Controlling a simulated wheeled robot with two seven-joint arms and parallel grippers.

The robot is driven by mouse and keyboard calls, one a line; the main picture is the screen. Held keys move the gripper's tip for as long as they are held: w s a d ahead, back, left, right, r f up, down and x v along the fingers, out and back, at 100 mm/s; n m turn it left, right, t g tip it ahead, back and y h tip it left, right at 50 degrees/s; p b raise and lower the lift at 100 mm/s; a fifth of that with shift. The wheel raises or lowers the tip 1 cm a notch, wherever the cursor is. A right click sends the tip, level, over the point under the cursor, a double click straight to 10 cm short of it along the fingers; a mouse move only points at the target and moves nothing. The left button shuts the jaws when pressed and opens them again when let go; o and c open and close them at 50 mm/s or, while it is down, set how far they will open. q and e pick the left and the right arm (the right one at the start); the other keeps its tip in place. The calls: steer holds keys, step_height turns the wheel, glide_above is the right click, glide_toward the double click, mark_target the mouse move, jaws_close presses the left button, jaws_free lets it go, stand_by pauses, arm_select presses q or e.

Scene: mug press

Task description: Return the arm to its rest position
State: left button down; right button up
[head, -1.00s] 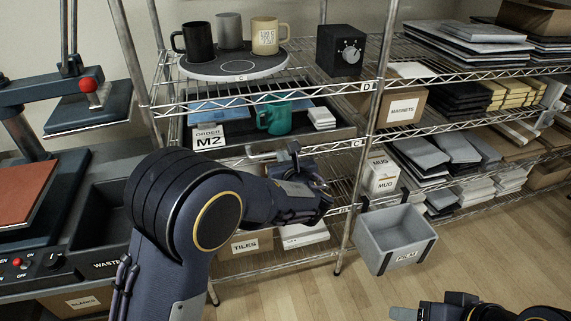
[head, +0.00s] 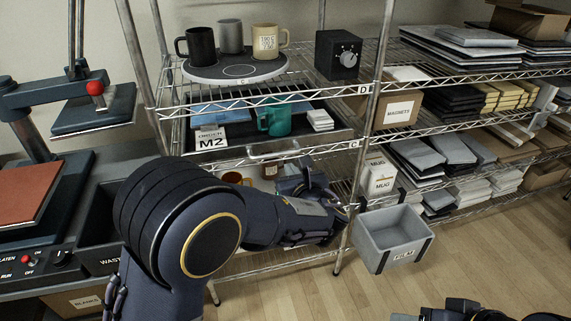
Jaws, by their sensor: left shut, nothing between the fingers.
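My left arm comes in from the lower left and reaches across the front of the wire shelf. Its gripper (head: 346,209) is shut and empty, in front of the lower shelves and just left of the grey film bin. Of my right arm only a dark part shows at the bottom right edge; its fingers cannot be made out. A teal mug (head: 274,118) stands on the dark tray beside the M2 order card (head: 211,140). A black mug (head: 196,46), a grey mug (head: 230,36) and a cream printed mug (head: 268,41) stand on the round plate above.
The grey film bin (head: 394,238) hangs at the shelf front, close to my left gripper. A mug box (head: 378,178) stands above it. The heat press (head: 95,108) with its red knob is at the left.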

arm_select(q)
steer(key=v, duration=0.6)
steer(key=s+a+f+n+g+y, duration=0.1)
steer(key=s+a+n+g, duration=0.3)
steer(key=a, duration=0.5)
steer(key=s+a+f+n+g, duration=0.1)
steer(key=s+a+n+g, duration=0.15)
steer(key=a+n, duration=0.5)
steer(key=s+a+f+n+g+h, duration=0.2)
steer(key=s+a+n+g+h, duration=0.15)
steer(key=s+n, duration=0.35)
steer(key=s+a+f+n+g+h, duration=0.1)
steer(key=s+a+n+g+h, duration=0.1)
steer(key=s+a+n, duration=0.45)
steer(key=s+d+r+n+t+h, duration=0.25)
steer(key=s+d+n+h, duration=0.2)
steer(key=s+n, duration=0.45)
step_height(320, 180, up, 13)
steer(key=p, duration=1.4)
steer(key=shift+d, duration=0.45)
steer(key=shift+w, duration=0.15)
